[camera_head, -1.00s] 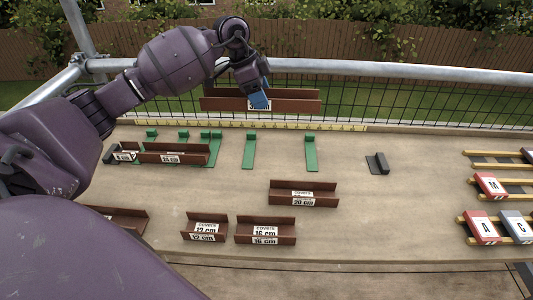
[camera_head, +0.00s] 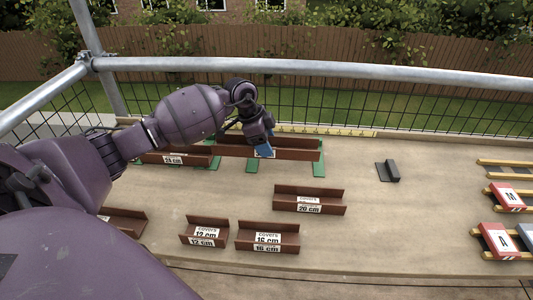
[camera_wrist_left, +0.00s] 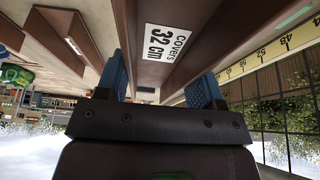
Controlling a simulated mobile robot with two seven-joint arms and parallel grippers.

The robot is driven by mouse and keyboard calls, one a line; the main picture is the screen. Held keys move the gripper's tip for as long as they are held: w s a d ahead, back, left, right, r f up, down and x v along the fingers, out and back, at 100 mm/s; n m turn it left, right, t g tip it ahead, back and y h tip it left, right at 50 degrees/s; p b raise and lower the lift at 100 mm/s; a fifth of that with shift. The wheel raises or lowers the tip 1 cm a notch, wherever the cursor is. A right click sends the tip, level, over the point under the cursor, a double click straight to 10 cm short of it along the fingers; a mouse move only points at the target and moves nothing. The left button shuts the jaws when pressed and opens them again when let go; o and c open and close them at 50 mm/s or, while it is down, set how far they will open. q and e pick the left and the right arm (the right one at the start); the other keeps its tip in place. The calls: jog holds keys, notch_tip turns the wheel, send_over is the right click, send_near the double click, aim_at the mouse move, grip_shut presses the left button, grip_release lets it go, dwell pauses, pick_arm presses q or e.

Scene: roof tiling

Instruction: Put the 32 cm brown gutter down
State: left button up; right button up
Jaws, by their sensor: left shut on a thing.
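The 32 cm brown gutter (camera_head: 296,154) is low over the green brackets (camera_head: 319,168) at the back of the board in the head view. I cannot tell whether it rests on them. My left gripper (camera_head: 265,150) is shut on it near its middle. In the left wrist view the blue fingertips of my left gripper (camera_wrist_left: 165,90) grip the gutter (camera_wrist_left: 150,75), with its "covers 32 cm" label between them. Its left end is next to the 24 cm gutter (camera_head: 180,158), partly hidden by my arm. My right gripper is not in view.
The 20 cm gutter (camera_head: 309,200), 16 cm gutter (camera_head: 267,237) and 12 cm gutter (camera_head: 204,231) lie in front. A dark end piece (camera_head: 387,171) lies to the right. A yellow ruler strip (camera_head: 330,132) and mesh fence run behind. Tiles (camera_head: 500,241) sit on racks at right.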

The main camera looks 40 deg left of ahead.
pick_arm(q)
notch_tip(320, 180, down, 4)
jog(key=shift+r+b, duration=0.25)
jog(key=shift+b, duration=0.05)
jog(key=shift+f, duration=0.35)
jog(key=shift+r, duration=0.1)
jog(key=shift+f, duration=0.4)
jog(key=o, duration=1.1)
jog(key=shift+c, duration=0.2)
